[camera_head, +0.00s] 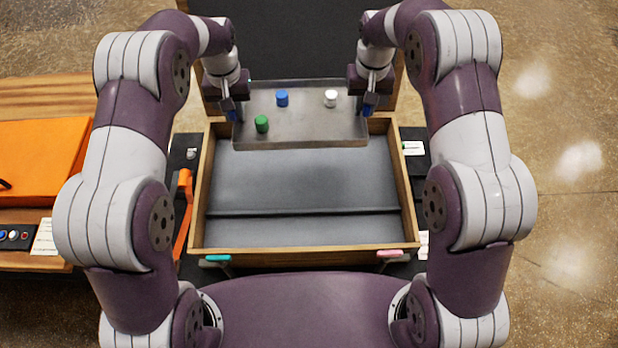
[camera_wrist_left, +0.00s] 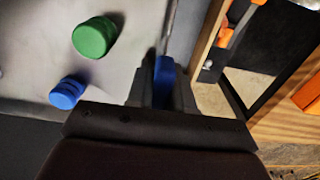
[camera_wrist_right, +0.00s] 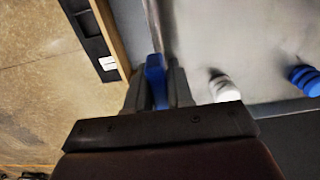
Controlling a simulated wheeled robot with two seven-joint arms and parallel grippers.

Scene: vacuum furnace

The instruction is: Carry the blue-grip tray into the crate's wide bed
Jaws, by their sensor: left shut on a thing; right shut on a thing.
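The grey metal tray (camera_head: 305,130) hangs level above the far part of the crate's wide bed (camera_head: 310,178). It carries a blue (camera_head: 282,98), a white (camera_head: 331,98) and a green (camera_head: 261,124) cylinder, all upright. My left gripper (camera_head: 235,113) is shut on the blue grip at the tray's left side; this grip also shows in the left wrist view (camera_wrist_left: 164,75). My right gripper (camera_head: 369,108) is shut on the right blue grip, seen in the right wrist view (camera_wrist_right: 155,78). The wooden crate (camera_head: 199,190) has a dark divider (camera_head: 300,211); the narrower bed (camera_head: 300,233) is nearest me.
An orange case (camera_head: 40,160) lies on the wooden bench at the left. An orange handle (camera_head: 183,212) stands beside the crate's left wall. Teal (camera_head: 218,259) and pink (camera_head: 389,254) tabs sit at the crate's front. Both visible beds are empty.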

